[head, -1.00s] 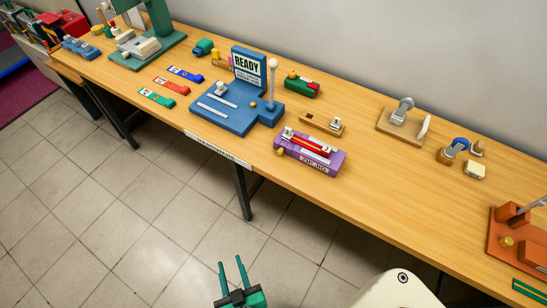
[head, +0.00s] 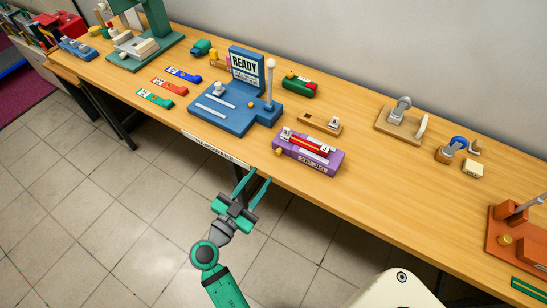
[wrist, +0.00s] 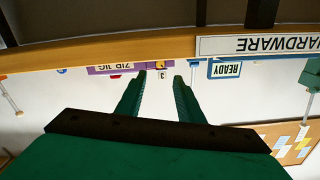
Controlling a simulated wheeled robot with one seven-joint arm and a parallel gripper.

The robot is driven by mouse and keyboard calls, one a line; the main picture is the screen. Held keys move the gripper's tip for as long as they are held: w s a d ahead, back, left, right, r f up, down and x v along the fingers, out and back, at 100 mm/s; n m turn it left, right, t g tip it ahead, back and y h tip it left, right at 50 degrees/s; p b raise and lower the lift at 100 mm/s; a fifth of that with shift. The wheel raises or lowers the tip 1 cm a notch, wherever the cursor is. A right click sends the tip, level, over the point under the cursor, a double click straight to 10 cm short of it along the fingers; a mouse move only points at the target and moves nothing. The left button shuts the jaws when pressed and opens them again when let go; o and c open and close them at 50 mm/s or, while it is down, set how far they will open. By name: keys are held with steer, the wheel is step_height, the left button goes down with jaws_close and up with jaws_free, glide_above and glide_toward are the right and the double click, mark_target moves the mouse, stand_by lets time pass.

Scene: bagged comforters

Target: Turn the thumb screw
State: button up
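Several brass-coloured knobs show, and I cannot tell which one the task calls the thumb screw. One knob (head: 279,152) is on the front left of the purple zip jig (head: 322,168); a yellow knob also shows on the jig in the wrist view (wrist: 160,65). Another small knob (head: 252,104) is on the blue READY fixture (head: 222,121). A third (head: 504,239) is on the orange fixture (head: 497,255) at far right. My green gripper (head: 260,176) is open and empty, by the table's front edge, below and left of the purple jig, touching none of them.
The wooden table (head: 400,207) has a front edge with a HARDWARE label (wrist: 258,45). Blue, red and green strips (head: 170,86) lie left of the blue fixture. A wooden block (head: 318,123) is behind the jig. Bare tabletop lies right of the jig.

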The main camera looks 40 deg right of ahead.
mark_target(278, 154)
steer(key=x, duration=0.8)
steer(key=shift+w+d, duration=0.1)
steer(key=shift+w, duration=0.05)
steer(key=shift+w+d, duration=0.15)
steer(key=shift+d, duration=0.55)
steer(key=shift+f, duration=0.1)
jaws_close()
